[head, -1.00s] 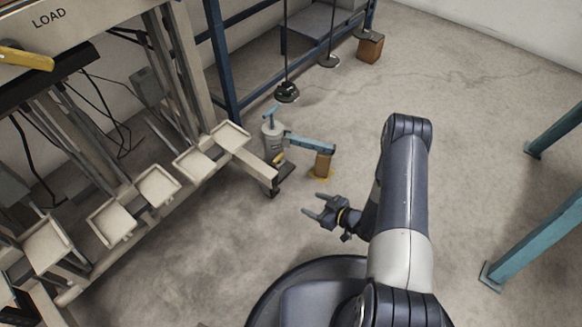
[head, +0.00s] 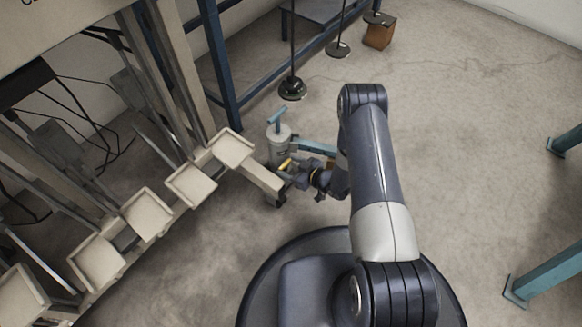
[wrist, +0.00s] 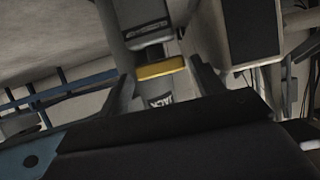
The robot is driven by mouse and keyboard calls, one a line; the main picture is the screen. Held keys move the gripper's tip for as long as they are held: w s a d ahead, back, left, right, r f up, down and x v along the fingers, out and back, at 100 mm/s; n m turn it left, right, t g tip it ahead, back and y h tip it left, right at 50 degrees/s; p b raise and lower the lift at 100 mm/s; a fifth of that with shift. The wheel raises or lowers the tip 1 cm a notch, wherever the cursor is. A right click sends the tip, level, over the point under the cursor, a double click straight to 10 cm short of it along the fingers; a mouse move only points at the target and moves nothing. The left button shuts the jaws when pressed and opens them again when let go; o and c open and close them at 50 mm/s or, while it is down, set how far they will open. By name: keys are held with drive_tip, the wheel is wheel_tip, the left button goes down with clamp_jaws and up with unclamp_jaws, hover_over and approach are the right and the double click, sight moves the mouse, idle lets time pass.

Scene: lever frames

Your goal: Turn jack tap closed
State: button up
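The jack (head: 279,143) is a grey cylinder with a teal T-handle on top and a teal arm (head: 314,146) reaching right. Its yellow tap (head: 285,164) is low on the near side. In the wrist view the tap (wrist: 160,68) is a yellow bar lying nearly level across the jack's body. My gripper (head: 290,182) is close to the tap, just on its near side. In the wrist view its two fingers (wrist: 164,86) are apart, with the tap showing between and beyond their tips. I cannot tell whether either finger touches it. The teal arm's far end is partly hidden by my arm.
A beige frame with tray-like steps (head: 232,150) stands left of the jack, its beam end very near my gripper. Teal posts (head: 545,265) stand at the right. Floor between is clear.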

drive_tip(key=c, duration=0.7)
drive_tip(key=shift+o, duration=0.2)
drive_tip(key=shift+s+a+m+h, duration=0.1)
drive_tip(key=shift+m+h, duration=0.2)
drive_tip(key=shift+s+m+t+h, duration=0.1)
drive_tip(key=shift+m+t+h, duration=0.3)
drive_tip(key=shift+t, duration=0.1)
drive_tip(key=o, duration=0.7)
drive_tip(key=shift+n+y, duration=0.3)
drive_tip(key=shift+y, duration=0.1)
